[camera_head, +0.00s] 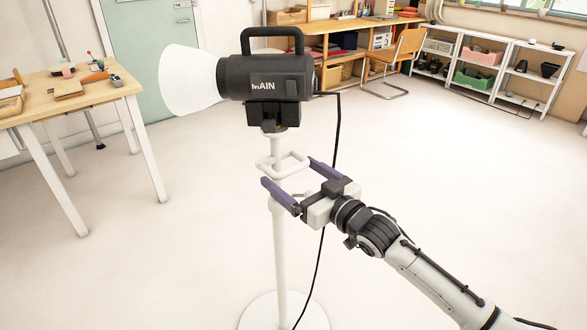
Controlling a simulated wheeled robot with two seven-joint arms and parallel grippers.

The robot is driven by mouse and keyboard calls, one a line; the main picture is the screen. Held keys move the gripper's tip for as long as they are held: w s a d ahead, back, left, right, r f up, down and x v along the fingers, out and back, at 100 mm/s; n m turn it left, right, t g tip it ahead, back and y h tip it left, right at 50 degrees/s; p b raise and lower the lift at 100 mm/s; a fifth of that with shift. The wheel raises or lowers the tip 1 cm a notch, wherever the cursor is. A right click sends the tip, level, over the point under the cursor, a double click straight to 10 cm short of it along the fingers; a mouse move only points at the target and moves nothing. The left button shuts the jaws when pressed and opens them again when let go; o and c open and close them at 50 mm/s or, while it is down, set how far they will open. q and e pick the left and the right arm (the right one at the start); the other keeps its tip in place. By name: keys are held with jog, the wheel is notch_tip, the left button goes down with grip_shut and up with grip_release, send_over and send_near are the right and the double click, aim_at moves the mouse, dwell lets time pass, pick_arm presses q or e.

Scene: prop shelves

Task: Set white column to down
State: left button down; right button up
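The white column (279,243) stands upright on a round white base (284,312). It carries a black studio lamp (268,78) marked MAIN, with a white cone-shaped shade (190,80) facing left. A white loop-shaped handle (282,165) sits on the column below the lamp. My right gripper (289,171) reaches in from the lower right. Its two purple fingers are spread wide, one on the near side of the column and one on the far side, around the handle's level. Contact with the handle cannot be told. My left gripper is out of view.
A black cable (327,215) hangs from the lamp to the floor, passing close to my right gripper. A wooden table (100,91) with tools stands at the left. A desk, a chair (397,56) and white shelves (490,75) stand at the back. The floor between is clear.

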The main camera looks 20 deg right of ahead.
jog(key=shift+r, duration=0.35)
jog(key=shift+s, duration=0.1)
jog(key=v, duration=1)
jog(key=shift+f, duration=0.15)
jog(key=s+a+f+m+g+h, duration=0.1)
jog(key=s+a+f+g, duration=0.3)
jog(key=s+f, duration=0.8)
jog(key=s+a+f+g+h, duration=0.2)
jog(key=s+a+f+g, duration=0.1)
jog(key=s+f, duration=1)
notch_tip(320, 180, down, 5)
jog(key=shift+a+r+m+g, duration=0.2)
jog(key=shift+a+m+g, duration=0.2)
jog(key=shift+g, duration=0.2)
